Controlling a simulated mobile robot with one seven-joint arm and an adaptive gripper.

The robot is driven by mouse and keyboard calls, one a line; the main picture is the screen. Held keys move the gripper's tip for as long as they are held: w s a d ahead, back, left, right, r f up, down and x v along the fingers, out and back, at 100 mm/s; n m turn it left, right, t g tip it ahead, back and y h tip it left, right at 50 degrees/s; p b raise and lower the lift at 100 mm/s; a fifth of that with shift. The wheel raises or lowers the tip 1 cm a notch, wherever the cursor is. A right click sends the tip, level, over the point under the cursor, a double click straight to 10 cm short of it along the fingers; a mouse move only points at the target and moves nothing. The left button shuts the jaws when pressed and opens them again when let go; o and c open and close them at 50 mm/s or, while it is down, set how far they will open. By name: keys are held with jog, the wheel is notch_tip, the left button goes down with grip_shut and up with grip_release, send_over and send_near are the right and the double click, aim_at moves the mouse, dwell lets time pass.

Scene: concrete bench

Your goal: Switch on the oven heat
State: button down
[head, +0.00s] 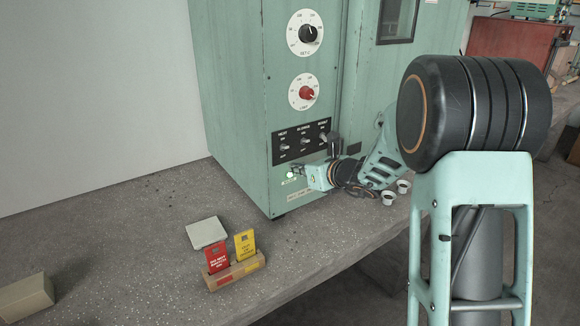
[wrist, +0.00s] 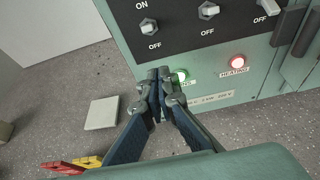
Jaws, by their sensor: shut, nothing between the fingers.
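The oven is a tall pale-green cabinet (head: 238,110) on the bench. Its black switch panel (head: 300,142) carries three toggle switches; the left one (head: 283,147) is labelled HEAT, and it also shows in the wrist view (wrist: 149,26). I cannot tell for sure which way its lever points. Below the panel a green lamp (wrist: 181,75) glows, and a lamp labelled HEATING (wrist: 237,61) glows red. My gripper (head: 298,172) is shut and empty just below the HEAT switch, beside the green lamp; its fingertips (wrist: 160,74) appear clear of the toggles.
Two dials, one with a black knob (head: 309,34) and one with a red knob (head: 306,93), sit above the panel. A red tag (head: 217,257) and yellow tag (head: 244,245) stand in a wooden holder. A pale square plate (head: 206,233) lies behind them. The bench at left is mostly clear.

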jog(key=s+d+r+p, duration=0.1)
jog(key=s+d+r, duration=0.3)
jog(key=s+r, duration=0.1)
jog(key=shift+s+r, duration=0.25)
jog(key=shift+r, duration=0.4)
